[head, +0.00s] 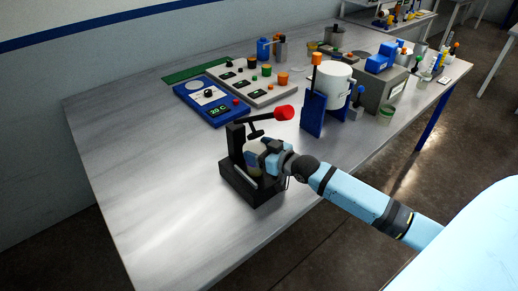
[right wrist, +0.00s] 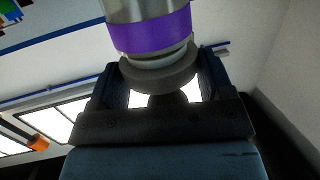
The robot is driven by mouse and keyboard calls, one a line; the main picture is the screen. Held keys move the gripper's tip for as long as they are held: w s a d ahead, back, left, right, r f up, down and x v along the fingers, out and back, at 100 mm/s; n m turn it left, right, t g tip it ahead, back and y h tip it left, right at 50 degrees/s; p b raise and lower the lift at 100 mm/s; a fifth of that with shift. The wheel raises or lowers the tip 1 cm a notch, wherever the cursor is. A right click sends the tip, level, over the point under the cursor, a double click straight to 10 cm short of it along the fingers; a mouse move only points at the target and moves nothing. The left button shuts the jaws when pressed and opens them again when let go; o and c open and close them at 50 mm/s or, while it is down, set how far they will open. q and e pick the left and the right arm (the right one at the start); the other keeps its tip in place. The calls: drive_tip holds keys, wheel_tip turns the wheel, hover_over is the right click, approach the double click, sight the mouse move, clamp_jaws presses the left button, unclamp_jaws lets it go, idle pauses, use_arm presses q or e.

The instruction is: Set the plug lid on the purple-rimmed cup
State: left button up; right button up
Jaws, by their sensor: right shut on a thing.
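The plug lid (right wrist: 160,72) is a grey disc with a dark knob. In the right wrist view it sits between the fingers of my right gripper (right wrist: 162,82), which is shut on it. The purple-rimmed cup (right wrist: 150,32), a metallic body with a purple band, is right against the lid's pale inner side. Whether the lid is fully seated cannot be told. In the head view my right gripper (head: 260,158) is at the black stand (head: 237,180) and mostly hides the cup and lid. My left gripper is not in view.
A red-ended lever (head: 283,113) rises above the stand, close to my gripper. A blue panel (head: 211,103) and a grey button panel (head: 262,88) lie behind. A white pot (head: 336,88) and blue holder (head: 313,115) stand to the right. The table's left is clear.

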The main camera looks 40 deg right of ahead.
drive_tip(key=shift+f, duration=0.3)
drive_tip(key=o, duration=1)
drive_tip(key=shift+c, duration=0.2)
drive_tip(key=shift+r, duration=0.25)
drive_tip(key=r+b+v, duration=0.1)
drive_tip(key=v, duration=1.1)
drive_tip(key=s+a+f+g, duration=0.2)
drive_tip(key=s+a+f, duration=0.5)
drive_tip(key=a+f, duration=0.3)
drive_tip(key=s+a+f+g+h, duration=0.1)
drive_tip(key=s+a+f+g, duration=0.1)
drive_tip(key=s+a+f, duration=0.5)
drive_tip(key=a+f, duration=0.4)
drive_tip(key=f, duration=0.1)
drive_tip(key=shift+s+g, duration=0.3)
drive_tip(key=shift+s, duration=0.1)
